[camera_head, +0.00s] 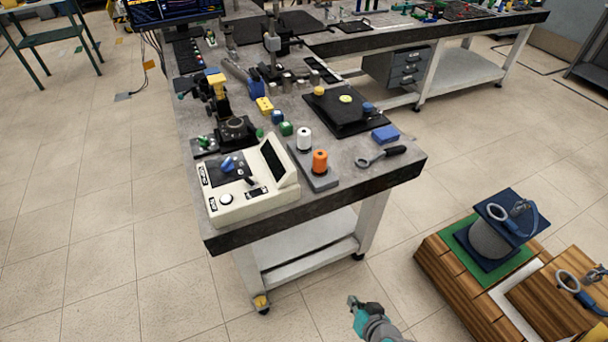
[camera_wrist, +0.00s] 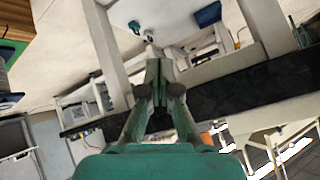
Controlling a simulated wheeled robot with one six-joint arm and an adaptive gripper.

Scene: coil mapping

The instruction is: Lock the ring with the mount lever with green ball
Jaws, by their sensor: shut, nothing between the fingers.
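On the grey-topped bench stands a black mount (camera_head: 236,130) with a round opening, seen small. A small green ball (camera_head: 260,133) is at its right side, and another green knob (camera_head: 203,141) sits on a small plate at its left. I cannot tell which one belongs to the mount lever, or whether a ring is seated in the mount. My gripper (camera_head: 355,303) is low in front of the bench, over the floor, well apart from the mount. In the wrist view my gripper's fingers (camera_wrist: 159,75) are together and empty, with the bench's dark edge behind them.
A cream console (camera_head: 235,196) is at the bench's near left corner. A black-handled ring tool (camera_head: 370,161) lies near the right edge. Wooden crates (camera_head: 450,283) stand at right.

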